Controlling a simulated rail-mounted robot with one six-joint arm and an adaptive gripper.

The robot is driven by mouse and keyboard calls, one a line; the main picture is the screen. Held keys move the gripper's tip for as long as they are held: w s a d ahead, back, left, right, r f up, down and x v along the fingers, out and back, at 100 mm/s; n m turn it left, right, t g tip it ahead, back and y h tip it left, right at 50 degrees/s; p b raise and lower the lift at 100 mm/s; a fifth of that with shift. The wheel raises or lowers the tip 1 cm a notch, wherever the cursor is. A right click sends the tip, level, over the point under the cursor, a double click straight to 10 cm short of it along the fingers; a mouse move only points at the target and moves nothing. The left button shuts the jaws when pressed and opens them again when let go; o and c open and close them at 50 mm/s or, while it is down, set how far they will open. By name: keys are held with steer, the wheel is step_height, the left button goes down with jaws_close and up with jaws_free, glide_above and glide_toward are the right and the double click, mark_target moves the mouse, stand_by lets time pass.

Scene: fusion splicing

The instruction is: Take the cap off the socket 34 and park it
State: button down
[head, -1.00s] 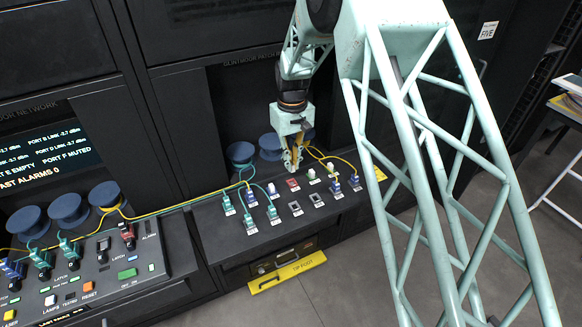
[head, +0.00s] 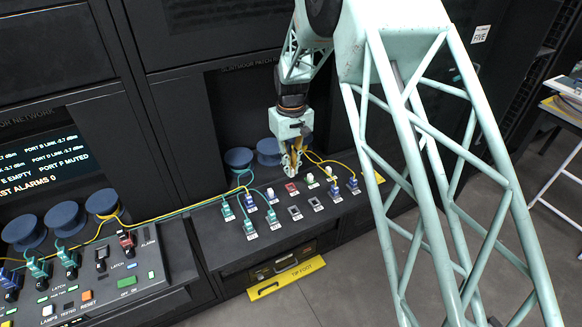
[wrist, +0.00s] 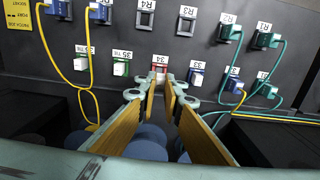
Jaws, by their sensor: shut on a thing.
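Socket 34 (head: 292,187) is a red square in the back row of the sloped black patch panel. It also shows in the wrist view (wrist: 160,68), under its white label, straight ahead of the fingertips. My gripper (head: 291,172) points down right over this socket. In the wrist view its two fingers (wrist: 160,84) converge at the socket, shut on a small cap that they mostly hide. I cannot tell whether the cap is still seated or slightly raised. Which place is meant for parking is not clear.
Empty grey sockets R4 (wrist: 145,18) and R3 (wrist: 186,22) lie in the front row. Yellow cables (wrist: 62,60) and teal cables (wrist: 277,70) run nearby.

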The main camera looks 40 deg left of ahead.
steer(key=shift+s+d+b, duration=1)
steer(key=shift+s+d, duration=2.55)
steer(key=shift+s, duration=0.35)
steer(key=shift+s+d+f+b, duration=0.1)
steer(key=shift+f+b, duration=1.6)
steer(key=shift+f, duration=1.45)
steer(key=shift+f+b, duration=0.55)
steer(key=shift+b, duration=0.05)
steer(key=c, duration=2.7)
jaws_free()
steer(key=shift+r, duration=0.1)
steer(key=shift+r, duration=5.95)
